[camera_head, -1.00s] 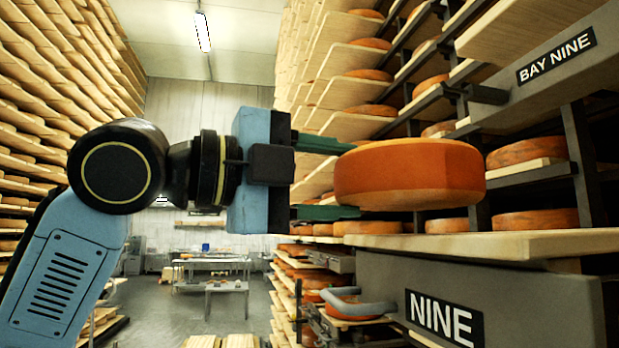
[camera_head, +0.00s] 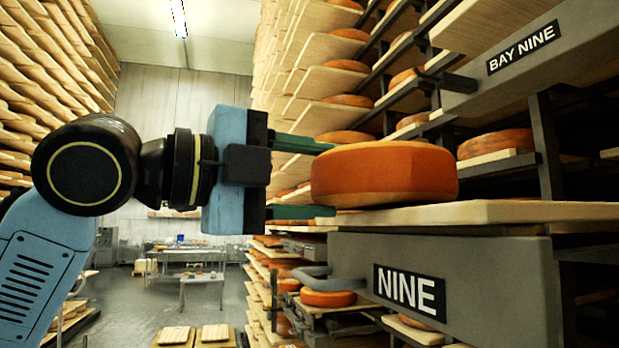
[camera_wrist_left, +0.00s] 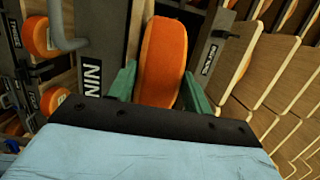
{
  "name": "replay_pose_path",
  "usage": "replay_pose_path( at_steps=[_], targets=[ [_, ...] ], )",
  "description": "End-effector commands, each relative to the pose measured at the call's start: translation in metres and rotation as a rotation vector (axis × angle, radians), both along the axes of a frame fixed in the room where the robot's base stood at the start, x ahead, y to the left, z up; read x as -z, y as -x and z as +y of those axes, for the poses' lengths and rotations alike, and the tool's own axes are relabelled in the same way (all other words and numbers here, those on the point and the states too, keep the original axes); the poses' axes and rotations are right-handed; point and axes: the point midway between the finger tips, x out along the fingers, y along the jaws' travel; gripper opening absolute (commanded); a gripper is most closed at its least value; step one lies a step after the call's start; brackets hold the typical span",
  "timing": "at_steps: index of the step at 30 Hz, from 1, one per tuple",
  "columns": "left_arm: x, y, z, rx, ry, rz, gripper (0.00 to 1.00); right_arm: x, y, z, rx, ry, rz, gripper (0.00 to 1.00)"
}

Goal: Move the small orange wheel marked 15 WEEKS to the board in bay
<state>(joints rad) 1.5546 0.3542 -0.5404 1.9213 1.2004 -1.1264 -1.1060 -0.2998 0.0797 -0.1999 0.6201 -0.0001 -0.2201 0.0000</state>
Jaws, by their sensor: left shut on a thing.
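An orange cheese wheel (camera_head: 385,173) is held level by my left gripper (camera_head: 330,179). The green fingers are shut on the wheel, one at its upper side and one at its lower side. In the left wrist view the wheel (camera_wrist_left: 161,62) sits between the two fingers (camera_wrist_left: 158,88). No 15 WEEKS mark can be read on the side I see. The wheel's underside is at the pale wooden board (camera_head: 480,213) above the NINE sign (camera_head: 408,290); I cannot tell whether it touches. My right gripper is not in view.
A grey beam with a BAY NINE sign (camera_head: 523,47) is above right of the wheel. A dark upright (camera_head: 546,150) stands behind the board. Below, a grey handle (camera_head: 318,279) juts out near another orange wheel (camera_head: 328,298). The aisle floor (camera_head: 150,310) at left is open.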

Motion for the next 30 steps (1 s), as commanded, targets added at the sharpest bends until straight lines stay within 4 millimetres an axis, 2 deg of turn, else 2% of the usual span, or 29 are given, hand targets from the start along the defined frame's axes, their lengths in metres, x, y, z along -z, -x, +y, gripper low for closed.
replay_pose_path(
  at_steps=[13,14,15,19,26,30],
  targets=[
    [0.002,0.001,0.001,0.001,0.009,-0.006,0.00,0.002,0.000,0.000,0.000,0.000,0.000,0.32],
    [0.001,0.001,0.001,0.001,0.009,-0.006,0.52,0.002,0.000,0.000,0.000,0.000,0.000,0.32],
    [0.001,0.001,0.001,0.001,0.009,-0.006,0.57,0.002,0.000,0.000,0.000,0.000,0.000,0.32],
    [0.002,0.001,0.001,0.000,0.006,-0.004,0.75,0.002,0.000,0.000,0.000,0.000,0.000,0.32],
    [0.007,-0.001,-0.001,0.000,-0.006,0.005,0.75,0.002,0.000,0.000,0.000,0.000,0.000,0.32],
    [0.007,0.002,0.005,-0.001,-0.004,0.002,0.75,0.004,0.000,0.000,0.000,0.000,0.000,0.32]
  ],
)
